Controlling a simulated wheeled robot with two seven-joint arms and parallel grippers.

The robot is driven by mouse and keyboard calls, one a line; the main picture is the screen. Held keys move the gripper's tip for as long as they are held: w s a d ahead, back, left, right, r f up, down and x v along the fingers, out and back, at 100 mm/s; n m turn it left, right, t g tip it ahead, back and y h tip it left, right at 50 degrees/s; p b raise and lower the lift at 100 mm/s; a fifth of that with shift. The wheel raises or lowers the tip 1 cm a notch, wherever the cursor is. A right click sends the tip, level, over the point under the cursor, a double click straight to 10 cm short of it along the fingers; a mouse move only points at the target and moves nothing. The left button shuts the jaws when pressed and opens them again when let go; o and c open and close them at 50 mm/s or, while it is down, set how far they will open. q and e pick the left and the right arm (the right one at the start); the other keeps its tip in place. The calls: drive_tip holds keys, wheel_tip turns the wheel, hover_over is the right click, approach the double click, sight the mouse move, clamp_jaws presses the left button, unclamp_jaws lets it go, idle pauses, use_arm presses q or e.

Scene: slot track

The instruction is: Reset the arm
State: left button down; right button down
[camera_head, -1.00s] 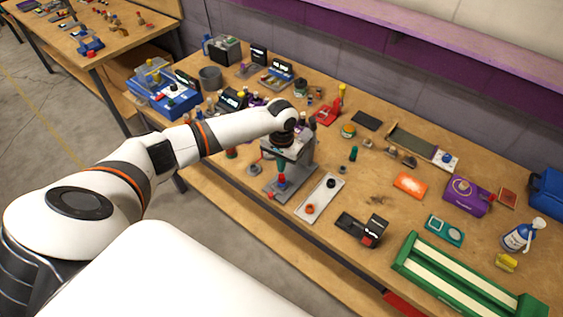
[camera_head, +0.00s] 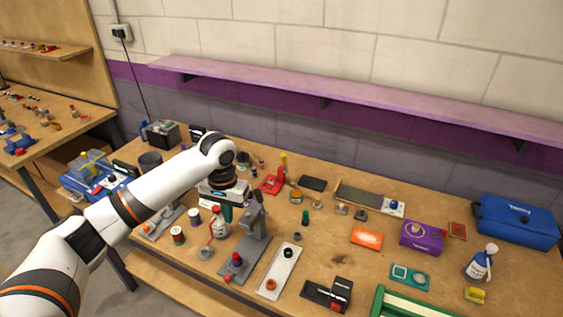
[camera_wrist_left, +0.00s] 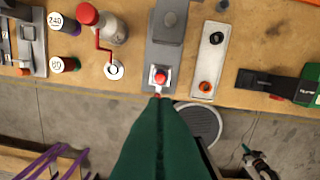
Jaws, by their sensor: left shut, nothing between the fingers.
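My left arm reaches in from the left in the head view. Its gripper (camera_head: 227,212) hangs over the workbench just behind and left of a grey stand (camera_head: 255,238) with a red knob. In the left wrist view the green fingers (camera_wrist_left: 159,102) are shut together with nothing between them. Their tips appear near the red button (camera_wrist_left: 159,76) of the grey stand; I cannot tell the height gap. A pale slot track (camera_head: 279,271) with an orange knob and a black knob lies to the right, apart from the gripper. My right gripper is not in view.
A red-capped bottle (camera_head: 219,223) and a small labelled spool (camera_head: 178,236) stand near the gripper. A black device (camera_head: 328,294), orange box (camera_head: 367,238), purple box (camera_head: 422,237) and blue case (camera_head: 516,220) lie to the right. A purple shelf (camera_head: 350,98) runs along the wall.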

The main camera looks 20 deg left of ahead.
use_arm(q)
drive_tip(key=s+d+f+m+t+h, duration=0.1)
drive_tip(key=s+d+f+m, duration=0.1)
drive_tip(key=s+d+f, duration=0.45)
drive_tip(key=s+d+f+m+t+h, duration=0.1)
drive_tip(key=s+d+f+m, duration=0.1)
drive_tip(key=s+d+f, duration=0.5)
drive_tip(key=s+a+r+n+t+y, duration=0.1)
drive_tip(key=s+r, duration=0.1)
drive_tip(key=s, duration=0.5)
drive_tip(key=s+a+r+t+y, duration=0.1)
drive_tip(key=s+r, duration=0.1)
drive_tip(key=s, duration=0.4)
wheel_tip(320, 180, down, 33)
drive_tip(key=s+g+b, duration=0.2)
drive_tip(key=b, duration=0.3)
drive_tip(key=s+a+f+g+b, duration=0.1)
drive_tip(key=s+a+f+b, duration=0.1)
drive_tip(key=s+f, duration=1.4)
drive_tip(key=shift+a+f, duration=0.3)
drive_tip(key=shift+f, duration=0.35)
